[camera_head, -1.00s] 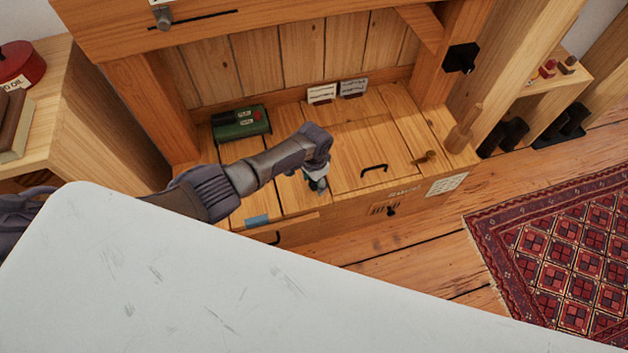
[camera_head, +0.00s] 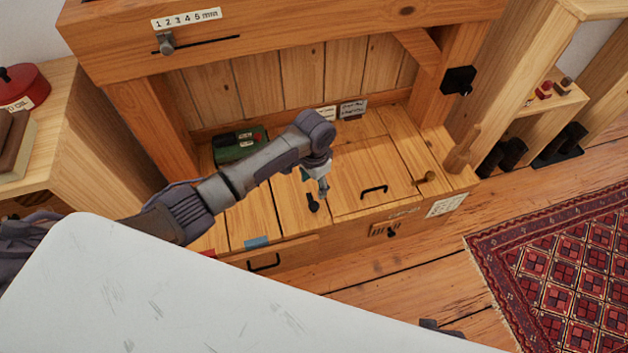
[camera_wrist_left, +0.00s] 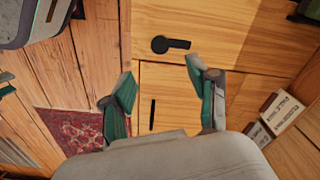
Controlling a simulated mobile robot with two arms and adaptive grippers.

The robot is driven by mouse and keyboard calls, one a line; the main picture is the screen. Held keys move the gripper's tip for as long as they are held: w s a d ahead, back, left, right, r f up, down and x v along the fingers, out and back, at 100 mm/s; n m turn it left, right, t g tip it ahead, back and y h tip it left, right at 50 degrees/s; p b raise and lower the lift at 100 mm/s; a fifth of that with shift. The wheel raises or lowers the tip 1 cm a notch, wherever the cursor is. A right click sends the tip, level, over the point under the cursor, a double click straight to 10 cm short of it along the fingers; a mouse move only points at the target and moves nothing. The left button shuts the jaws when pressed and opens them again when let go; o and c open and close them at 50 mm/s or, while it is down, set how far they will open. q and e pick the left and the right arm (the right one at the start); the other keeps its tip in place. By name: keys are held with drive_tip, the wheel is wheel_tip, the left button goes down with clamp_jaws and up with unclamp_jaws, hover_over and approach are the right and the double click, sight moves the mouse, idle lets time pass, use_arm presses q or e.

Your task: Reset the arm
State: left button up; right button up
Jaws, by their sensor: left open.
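My left arm (camera_head: 243,180) reaches in from the left over the wooden bench top. My left gripper (camera_head: 322,188) hangs above the bench, pointing down beside a black lever handle (camera_head: 313,203). In the left wrist view my left gripper (camera_wrist_left: 160,80) is open, with its green fingers spread and nothing between them. The black lever handle (camera_wrist_left: 171,44) shows beyond the fingertips, apart from them. My right gripper is not in view.
A green box (camera_head: 236,145) sits behind the arm. A hatch with a black handle (camera_head: 374,191) and a wooden peg (camera_head: 462,150) are to the right. A timber beam (camera_head: 290,25) spans above. A patterned rug (camera_head: 560,275) lies on the floor at right.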

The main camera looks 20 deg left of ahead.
use_arm(q)
drive_tip(key=shift+r, duration=0.35)
idle(0.3)
drive_tip(key=s+d+f+n+t+h, duration=0.1)
drive_tip(key=s+f+n+h, duration=0.1)
drive_tip(key=s+f, duration=0.95)
drive_tip(key=s+a+f+p, duration=0.2)
drive_tip(key=s+p, duration=0.3)
drive_tip(key=s, duration=0.5)
drive_tip(key=s+a+f+n+y+p, duration=0.1)
drive_tip(key=s+a+p, duration=0.3)
drive_tip(key=s, duration=0.7)
drive_tip(key=s+a+f+n+y+p, duration=0.1)
drive_tip(key=s+a+f+p, duration=0.2)
drive_tip(key=s+p, duration=0.4)
drive_tip(key=s, duration=0.4)
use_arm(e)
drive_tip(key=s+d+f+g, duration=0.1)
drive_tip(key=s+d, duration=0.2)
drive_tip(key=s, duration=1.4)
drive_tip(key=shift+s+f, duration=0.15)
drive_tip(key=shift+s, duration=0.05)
use_arm(q)
drive_tip(key=shift+a, duration=0.15)
